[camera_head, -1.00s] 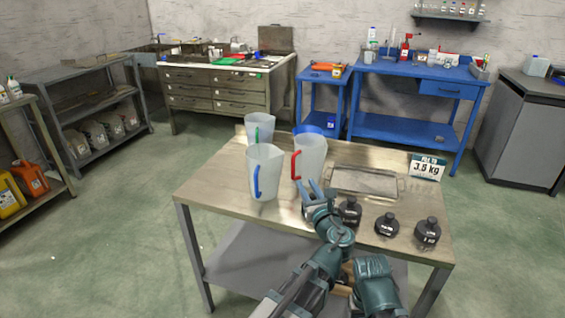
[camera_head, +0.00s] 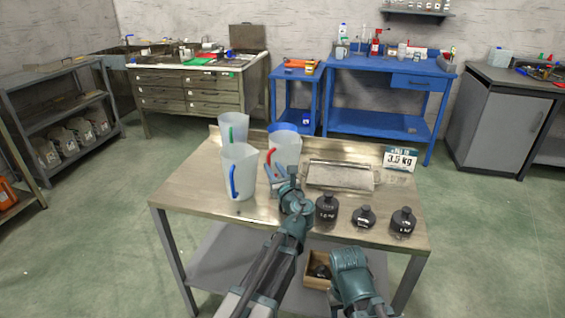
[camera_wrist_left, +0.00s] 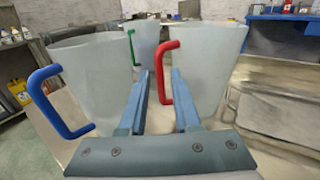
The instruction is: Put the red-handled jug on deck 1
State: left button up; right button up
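The red-handled jug (camera_head: 287,149), clear and upright, stands on the metal table left of the metal tray; its red handle (camera_head: 270,156) faces left. In the left wrist view the jug (camera_wrist_left: 208,75) is close ahead. My left gripper (camera_head: 277,171) is at the jug's near side. Its two fingers (camera_wrist_left: 161,72) are apart, with the red handle (camera_wrist_left: 165,80) showing between them; I cannot tell whether they touch it. The metal tray (camera_head: 312,183) lies right of the jug; no deck label is readable. My right gripper is not in view.
A blue-handled jug (camera_head: 242,168) stands close on the left, a green-handled jug (camera_head: 236,126) behind it. Black weights (camera_head: 327,208) line the table's front right. A 3.5 kg sign (camera_head: 401,159) stands at the right. The table's front left is clear.

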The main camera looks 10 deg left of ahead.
aim_at(269, 162)
pick_arm(q)
jog(key=x, duration=0.5)
jog(key=shift+w+f, duration=0.15)
grip_shut()
dwell(1.3)
